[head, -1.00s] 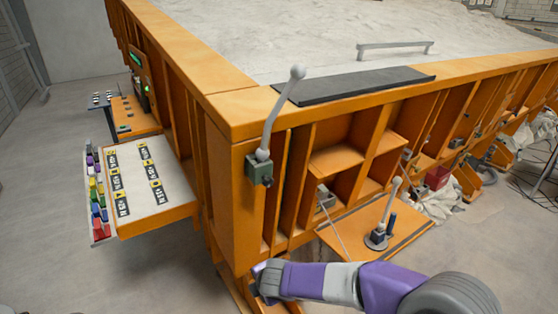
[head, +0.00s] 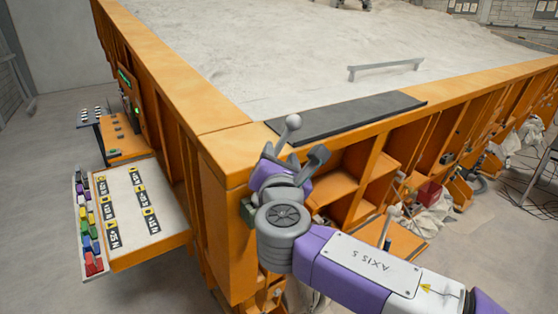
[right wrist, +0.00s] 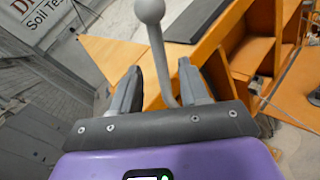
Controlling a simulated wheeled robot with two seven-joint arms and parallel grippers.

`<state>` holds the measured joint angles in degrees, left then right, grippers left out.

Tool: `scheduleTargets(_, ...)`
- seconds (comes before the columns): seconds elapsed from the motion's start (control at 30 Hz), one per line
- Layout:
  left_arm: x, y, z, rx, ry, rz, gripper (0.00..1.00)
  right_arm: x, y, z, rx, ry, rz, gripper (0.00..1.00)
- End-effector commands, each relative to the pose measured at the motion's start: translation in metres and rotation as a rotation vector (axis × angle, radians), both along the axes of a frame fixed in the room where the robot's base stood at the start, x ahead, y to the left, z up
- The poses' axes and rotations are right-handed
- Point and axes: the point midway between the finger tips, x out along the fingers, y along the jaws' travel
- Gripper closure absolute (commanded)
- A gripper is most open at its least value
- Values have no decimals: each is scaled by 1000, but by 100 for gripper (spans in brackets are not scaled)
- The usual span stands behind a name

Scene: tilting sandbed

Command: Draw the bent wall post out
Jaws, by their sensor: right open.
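The bent grey post (head: 293,122) with a ball on top stands at the near corner of the orange sandbed wall (head: 226,150). In the head view its lower part is hidden behind my right gripper (head: 294,154). In the right wrist view the post (right wrist: 158,50) rises between the two open fingers of my right gripper (right wrist: 160,78), with the ball above the fingertips. Its shaft bends low down, close to the right finger. Whether a finger touches it I cannot tell. My left gripper is not in view.
A black mat (head: 350,118) lies on the wall's top edge, right of the post. A tray of labelled weights (head: 145,215) juts out at the left. Open orange compartments (head: 335,178) line the right side. A lever board (head: 395,240) sits below them.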

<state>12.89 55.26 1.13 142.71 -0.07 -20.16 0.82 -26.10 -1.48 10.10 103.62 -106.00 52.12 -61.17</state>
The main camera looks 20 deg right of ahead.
Motion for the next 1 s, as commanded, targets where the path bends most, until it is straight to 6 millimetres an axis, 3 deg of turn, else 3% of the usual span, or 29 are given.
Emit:
scheduleTargets(0.1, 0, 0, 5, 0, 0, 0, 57, 20, -5, 0, 1, 3, -2, 55)
scheduleTargets(0.3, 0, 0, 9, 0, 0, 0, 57, 41, -10, 0, 2, 2, 0, 55)
scheduleTargets(0.67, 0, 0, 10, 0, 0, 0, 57, 47, -12, -1, 2, 1, 1, 55)
scheduleTargets(0.97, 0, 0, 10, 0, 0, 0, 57, 47, -12, -1, 3, 2, 1, 100)
scheduleTargets(1.0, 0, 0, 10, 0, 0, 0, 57, 46, -12, -1, 3, 2, 1, 100)
